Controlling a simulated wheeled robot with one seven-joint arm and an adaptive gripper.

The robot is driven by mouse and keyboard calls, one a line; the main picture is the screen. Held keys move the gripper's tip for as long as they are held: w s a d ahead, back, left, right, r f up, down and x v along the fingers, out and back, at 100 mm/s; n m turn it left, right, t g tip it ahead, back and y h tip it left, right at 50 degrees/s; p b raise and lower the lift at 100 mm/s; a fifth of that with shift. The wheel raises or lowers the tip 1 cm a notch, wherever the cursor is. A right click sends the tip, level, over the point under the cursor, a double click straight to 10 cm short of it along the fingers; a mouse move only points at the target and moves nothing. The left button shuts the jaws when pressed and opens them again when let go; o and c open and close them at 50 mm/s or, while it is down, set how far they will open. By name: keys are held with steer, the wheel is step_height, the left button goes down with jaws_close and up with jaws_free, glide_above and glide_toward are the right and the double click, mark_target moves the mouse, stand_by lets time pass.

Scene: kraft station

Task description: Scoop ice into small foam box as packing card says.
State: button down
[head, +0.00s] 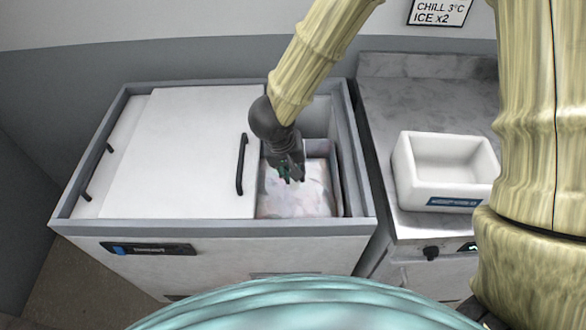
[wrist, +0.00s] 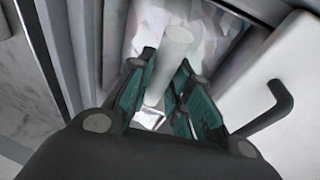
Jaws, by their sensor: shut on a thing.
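The packing card (head: 440,11) on the back wall reads "CHILL 3°C ICE x2". The small white foam box (head: 480,188) stands open on the counter at right, with a blue label on its front; its inside looks empty. Pale ice (head: 300,203) fills the open right part of the freezer, and it also shows in the wrist view (wrist: 215,42). My gripper (head: 290,172) is down in that opening. In the wrist view my gripper (wrist: 168,88) is shut on a pale round handle (wrist: 178,45), apparently the scoop's. The scoop's bowl cannot be made out.
The freezer's white lid (head: 180,150) with black handles covers the left part. The counter is clear behind the foam box.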

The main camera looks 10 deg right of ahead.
steer(key=shift+t, duration=0.5)
steer(key=shift+d+p+v, duration=0.15)
steer(key=shift+p+v, duration=0.35)
steer(key=shift+v, duration=0.45)
steer(key=shift+d+p+v, duration=0.15)
steer(key=shift+p+v, duration=0.4)
steer(key=shift+v, duration=0.4)
steer(key=shift+d+p+v, duration=0.2)
steer(key=shift+p+v, duration=0.3)
steer(key=shift+v, duration=0.45)
steer(key=shift+s, duration=0.1)
